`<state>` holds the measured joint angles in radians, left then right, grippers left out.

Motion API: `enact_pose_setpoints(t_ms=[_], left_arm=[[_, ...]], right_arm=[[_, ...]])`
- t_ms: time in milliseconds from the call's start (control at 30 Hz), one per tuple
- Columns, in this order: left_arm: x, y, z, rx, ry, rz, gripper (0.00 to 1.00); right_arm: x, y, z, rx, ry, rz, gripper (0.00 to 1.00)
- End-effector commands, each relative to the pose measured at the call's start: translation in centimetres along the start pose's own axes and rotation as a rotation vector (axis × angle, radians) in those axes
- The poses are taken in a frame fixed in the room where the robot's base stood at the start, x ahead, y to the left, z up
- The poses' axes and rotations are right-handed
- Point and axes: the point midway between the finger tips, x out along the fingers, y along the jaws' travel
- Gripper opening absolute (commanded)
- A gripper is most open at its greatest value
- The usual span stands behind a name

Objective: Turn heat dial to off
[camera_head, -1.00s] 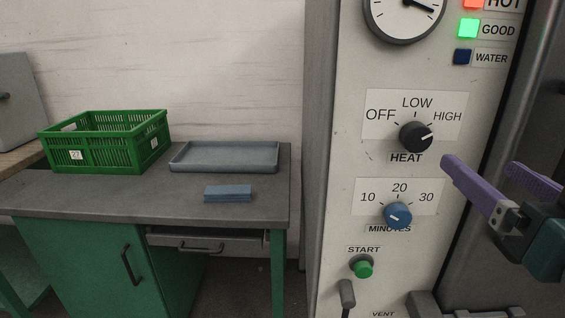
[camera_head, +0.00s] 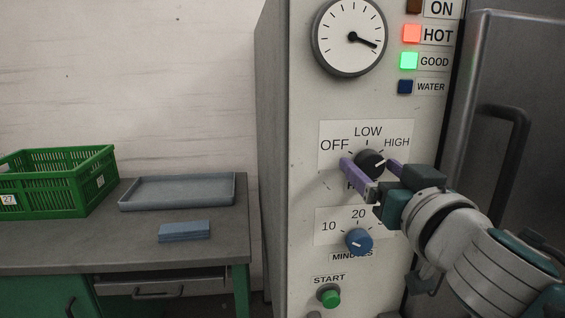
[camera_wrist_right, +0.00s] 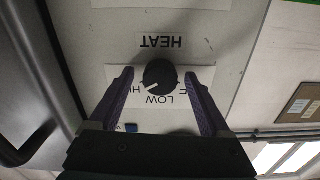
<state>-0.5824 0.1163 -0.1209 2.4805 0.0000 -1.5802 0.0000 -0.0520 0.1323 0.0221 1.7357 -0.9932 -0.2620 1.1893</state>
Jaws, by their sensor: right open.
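The black heat dial (camera_head: 371,163) is on the pale machine panel (camera_head: 305,100), under the OFF, LOW and HIGH marks. Its pale pointer line aims toward HIGH. My right gripper (camera_head: 368,164) is open at the dial, with one purple finger on each side of it. In the right wrist view the dial (camera_wrist_right: 160,75) sits between the two fingertips, with a gap on both sides. That view shows the panel upside down, with the pointer toward HIGH. The gripper hides part of the HEAT label in the head view. My left gripper is not in view.
The blue minutes dial (camera_head: 359,240) and green start button (camera_head: 329,297) are below. The HOT (camera_head: 411,33) and GOOD (camera_head: 408,60) lamps are lit. A door handle (camera_head: 512,160) is at right. A table at left holds a green crate (camera_head: 88,190), grey tray (camera_head: 190,191) and blue block (camera_head: 185,231).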

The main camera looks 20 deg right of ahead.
Motion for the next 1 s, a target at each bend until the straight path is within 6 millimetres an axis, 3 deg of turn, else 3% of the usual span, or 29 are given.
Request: enact_pose_setpoints(t_ms=[200,900,1000], left_arm=[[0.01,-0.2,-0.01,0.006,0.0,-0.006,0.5],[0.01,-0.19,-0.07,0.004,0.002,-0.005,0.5],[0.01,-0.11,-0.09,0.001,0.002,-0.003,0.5]], right_arm=[[0.0,-0.01,0.02,0.0,0.0,0.0,0.79],[-0.03,-0.02,0.01,0.0,0.0,-0.001,0.0],[-0.03,-0.02,0.0,0.0,0.0,-0.001,0.0]])
